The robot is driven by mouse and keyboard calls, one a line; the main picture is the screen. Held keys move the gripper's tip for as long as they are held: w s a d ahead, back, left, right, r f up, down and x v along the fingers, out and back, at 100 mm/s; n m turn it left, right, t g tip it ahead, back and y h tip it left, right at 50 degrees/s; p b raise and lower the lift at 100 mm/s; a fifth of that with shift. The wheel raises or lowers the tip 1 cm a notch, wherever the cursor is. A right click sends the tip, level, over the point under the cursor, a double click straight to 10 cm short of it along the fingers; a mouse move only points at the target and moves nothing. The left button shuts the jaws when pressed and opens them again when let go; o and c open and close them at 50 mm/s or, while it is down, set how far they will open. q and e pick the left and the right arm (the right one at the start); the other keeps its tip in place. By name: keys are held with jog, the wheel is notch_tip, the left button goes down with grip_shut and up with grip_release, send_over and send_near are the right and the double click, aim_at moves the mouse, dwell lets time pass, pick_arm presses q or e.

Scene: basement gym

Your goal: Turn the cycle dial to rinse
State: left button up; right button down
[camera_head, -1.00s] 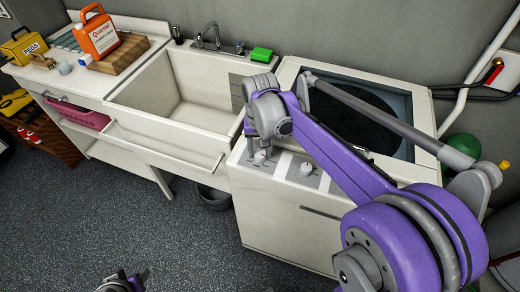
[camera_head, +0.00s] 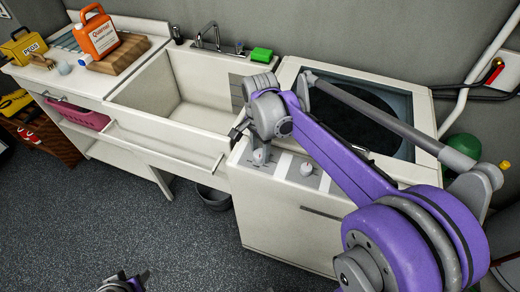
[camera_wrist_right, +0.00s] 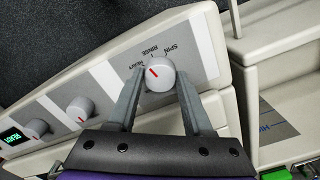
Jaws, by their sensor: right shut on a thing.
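The cycle dial (camera_wrist_right: 160,76) is a round light-grey knob with a red pointer line, on the washer's sloped panel. HEAVY, RINSE and SPIN are printed around it. The red line points to the upper left in the right wrist view, seemingly between HEAVY and RINSE. My right gripper (camera_wrist_right: 159,82) is shut on the dial, one finger on each side. In the head view, my right gripper (camera_head: 250,145) is at the panel's left end, beside the dial (camera_head: 260,157). My left gripper (camera_head: 125,282) shows only in part at the bottom edge; its jaws are unclear.
Two other knobs (camera_wrist_right: 79,109) and a green display (camera_wrist_right: 12,136) are on the same panel. The washer (camera_head: 285,215) has a dark glass lid (camera_head: 360,110). A sink (camera_head: 195,85) adjoins it on the left. A green sponge (camera_head: 261,54) lies behind. The floor in front is clear.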

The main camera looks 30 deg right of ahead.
aim_at(260, 153)
jog(key=shift+m, duration=1.3)
jog(key=shift+c, duration=1.5)
grip_release()
jog(key=shift+r, duration=0.1)
notch_tip(260, 153, up, 11)
jog(key=shift+p, duration=0.35)
jog(key=shift+f, duration=0.2)
